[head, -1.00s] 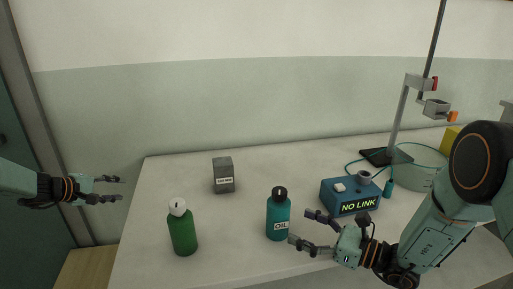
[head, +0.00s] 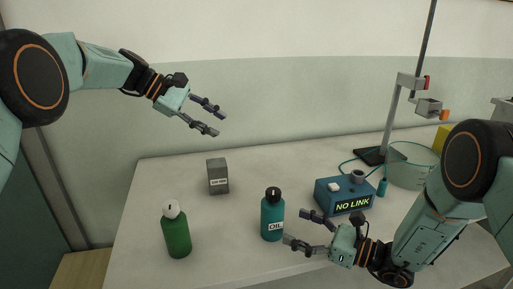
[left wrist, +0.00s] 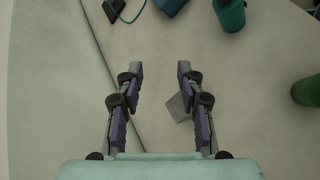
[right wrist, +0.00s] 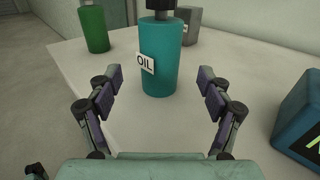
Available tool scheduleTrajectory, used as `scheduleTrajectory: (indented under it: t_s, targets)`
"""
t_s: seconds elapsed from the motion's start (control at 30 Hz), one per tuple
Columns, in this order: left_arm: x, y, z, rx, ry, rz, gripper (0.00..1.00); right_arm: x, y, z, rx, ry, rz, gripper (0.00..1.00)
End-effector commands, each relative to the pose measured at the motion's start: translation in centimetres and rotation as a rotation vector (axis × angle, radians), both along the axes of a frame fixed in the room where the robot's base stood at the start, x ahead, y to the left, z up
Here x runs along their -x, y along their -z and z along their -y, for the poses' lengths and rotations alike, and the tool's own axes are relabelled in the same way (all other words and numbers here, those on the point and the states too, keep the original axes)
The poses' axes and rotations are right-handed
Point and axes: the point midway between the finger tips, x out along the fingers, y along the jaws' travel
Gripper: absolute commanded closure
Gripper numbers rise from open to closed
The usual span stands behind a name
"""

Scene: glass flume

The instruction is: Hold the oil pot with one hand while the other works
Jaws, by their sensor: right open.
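The oil pot (head: 272,217) is a teal bottle with a black cap and a white "OIL" label. It stands upright near the front of the table. In the right wrist view the oil pot (right wrist: 162,75) is straight ahead, between and beyond the fingers. My right gripper (head: 306,230) is open and empty, just right of the pot; I see no contact. My left gripper (head: 219,122) is open and empty, raised above the back left of the table. In the left wrist view the pot (left wrist: 229,14) is at the top right, well beyond the fingers (left wrist: 155,70).
A green bottle (head: 176,235) with a white cap stands left of the pot. A grey block (head: 218,177) is behind them. A blue box (head: 343,196) reading "NO LINK" stands right of the pot.

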Motion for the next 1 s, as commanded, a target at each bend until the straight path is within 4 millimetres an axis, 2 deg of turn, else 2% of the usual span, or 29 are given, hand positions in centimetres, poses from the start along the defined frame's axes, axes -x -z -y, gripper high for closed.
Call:
scheduleTrajectory:
  t_s: [0.03,0.2,0.4,0.67,1.0]
  targets:
    - [0.9,0.2,2.3,-0.048,0.019,-0.062,0.62,0.0,0.0,0.0,0.000,0.000,0.000,0.21]
    - [4.3,1.3,7.5,-0.236,0.011,-0.274,0.62,0.0,0.0,0.0,0.000,0.000,0.000,0.21]
    - [7.3,2.2,10.8,-0.438,-0.058,-0.424,0.62,0.0,0.0,0.0,0.000,0.000,0.000,0.21]
    - [8.6,2.7,11.8,-0.534,-0.111,-0.481,0.62,-0.2,0.0,-0.4,0.000,-0.001,0.001,0.21]
    - [8.6,2.7,11.7,-0.531,-0.112,-0.481,0.62,-2.2,0.1,-4.6,0.001,-0.005,0.002,0.21]
